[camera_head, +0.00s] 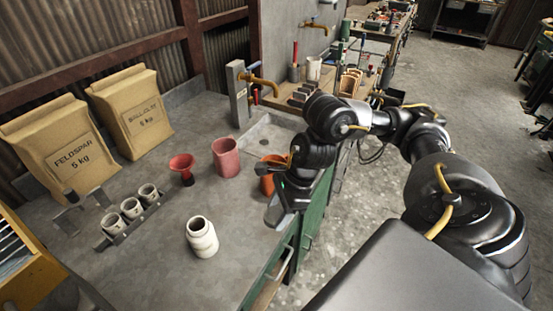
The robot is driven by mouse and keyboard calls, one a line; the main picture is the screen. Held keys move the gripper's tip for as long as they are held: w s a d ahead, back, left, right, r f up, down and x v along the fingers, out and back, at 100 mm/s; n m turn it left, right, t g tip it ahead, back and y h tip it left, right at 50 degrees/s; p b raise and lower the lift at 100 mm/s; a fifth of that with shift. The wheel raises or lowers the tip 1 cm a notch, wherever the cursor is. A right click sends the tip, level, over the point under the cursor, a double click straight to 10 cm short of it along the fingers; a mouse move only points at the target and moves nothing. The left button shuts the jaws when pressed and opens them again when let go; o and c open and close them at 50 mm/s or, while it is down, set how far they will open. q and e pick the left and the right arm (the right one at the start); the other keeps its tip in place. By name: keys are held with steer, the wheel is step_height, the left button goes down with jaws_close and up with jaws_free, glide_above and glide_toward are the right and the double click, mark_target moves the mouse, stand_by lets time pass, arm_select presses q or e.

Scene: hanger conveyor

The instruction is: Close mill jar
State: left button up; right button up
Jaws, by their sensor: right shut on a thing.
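A white jar (202,237) with an open, dark mouth stands upright on the grey counter (150,275). It looks like the mill jar, and no lid is on it. My right gripper (276,214) is to the right of the jar, apart from it, near the counter's front edge. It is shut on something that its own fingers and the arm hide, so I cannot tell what. My left gripper is not in view.
An orange pot (268,178) is partly behind my right gripper. A pink cup (226,158), red funnel (183,167) and rack of small pots (131,213) stand behind the jar. Two sacks (62,150) lean at the back. A tap (260,83) overhangs the sink.

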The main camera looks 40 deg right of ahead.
steer(key=w+a+r+n+g, duration=0.3)
steer(key=w+a+n, duration=0.4)
steer(key=n, duration=0.6)
steer(key=shift+w+a+r+g+h+b, duration=0.15)
steer(key=shift+r+g+h+b, duration=0.2)
steer(key=shift+g, duration=0.55)
